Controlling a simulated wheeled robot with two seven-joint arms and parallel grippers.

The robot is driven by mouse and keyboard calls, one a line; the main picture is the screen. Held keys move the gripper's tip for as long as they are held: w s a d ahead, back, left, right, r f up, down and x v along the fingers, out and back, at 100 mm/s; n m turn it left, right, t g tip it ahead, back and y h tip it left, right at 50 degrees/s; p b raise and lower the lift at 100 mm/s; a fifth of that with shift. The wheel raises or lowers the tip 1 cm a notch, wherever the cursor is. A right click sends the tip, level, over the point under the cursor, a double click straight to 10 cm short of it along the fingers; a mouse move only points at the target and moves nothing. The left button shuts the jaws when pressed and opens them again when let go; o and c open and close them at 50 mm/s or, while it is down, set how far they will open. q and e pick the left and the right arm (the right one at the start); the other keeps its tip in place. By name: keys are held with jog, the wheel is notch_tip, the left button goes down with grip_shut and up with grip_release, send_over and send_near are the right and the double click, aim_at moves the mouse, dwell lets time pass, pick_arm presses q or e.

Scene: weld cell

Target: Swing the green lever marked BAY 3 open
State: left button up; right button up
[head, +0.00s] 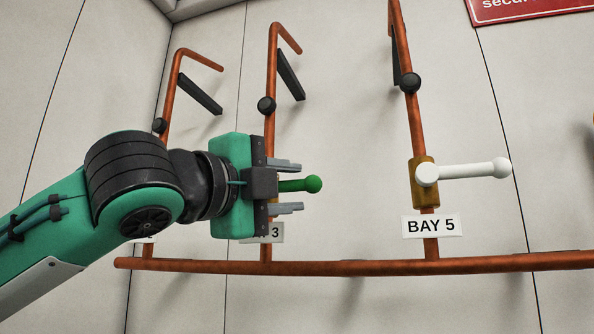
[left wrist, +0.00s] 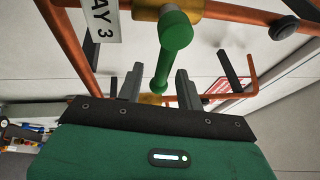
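The green lever (head: 299,185) points right from its pipe in the head view, ending in a round knob. Its valve body is mostly hidden behind my left gripper (head: 286,186). The BAY 3 label (head: 273,233) is partly covered by the gripper. In the left wrist view the green lever (left wrist: 168,50) runs between the two fingers of my left gripper (left wrist: 160,85), which stand apart with gaps on both sides of it. I cannot tell whether either finger touches the lever. My right gripper is in neither view.
A white lever (head: 465,171) on the BAY 5 pipe points right, beside the BAY 5 label (head: 432,226). A horizontal copper pipe (head: 350,268) runs below. Dark brackets (head: 291,75) and black round knobs (head: 266,105) sit higher up. The wall between the two bays is bare.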

pick_arm(q)
jog(key=shift+w+d+r, duration=0.3)
jog(key=shift+w+d, duration=0.05)
jog(key=shift+w, duration=0.05)
jog(key=shift+w+d+p, duration=0.25)
jog(key=shift+d+p, duration=0.05)
jog(key=shift+w, duration=0.1)
grip_shut()
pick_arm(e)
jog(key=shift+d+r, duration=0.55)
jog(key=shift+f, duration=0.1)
